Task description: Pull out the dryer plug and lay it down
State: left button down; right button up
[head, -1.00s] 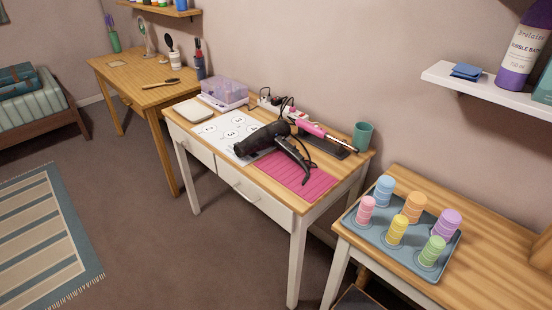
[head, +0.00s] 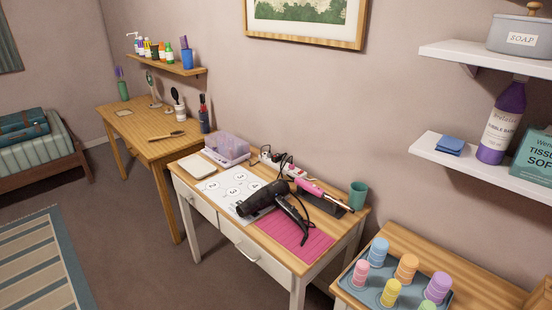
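A black hair dryer (head: 262,198) lies on the white-legged table, partly on a numbered white sheet (head: 228,190), with its handle reaching over a pink mat (head: 290,236). A power strip (head: 293,170) lies at the table's back by the wall, with dark plugs (head: 270,158) and cords at its left part. Which plug belongs to the dryer I cannot tell at this size. A pink styling iron (head: 312,188) rests on a dark stand in front of the strip's right end. Neither of my grippers shows in the head view.
A lilac box (head: 229,146), a pale closed case (head: 198,166) and a green cup (head: 357,195) stand on the same table. A tray (head: 348,284) with several coloured rolls is on the right table. White shelves (head: 478,167) jut from the wall at the right.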

aim_at(276, 160)
jog(key=i+j+u, duration=0.15)
jog(key=i+j, duration=1.35)
jog(key=j, duration=0.1)
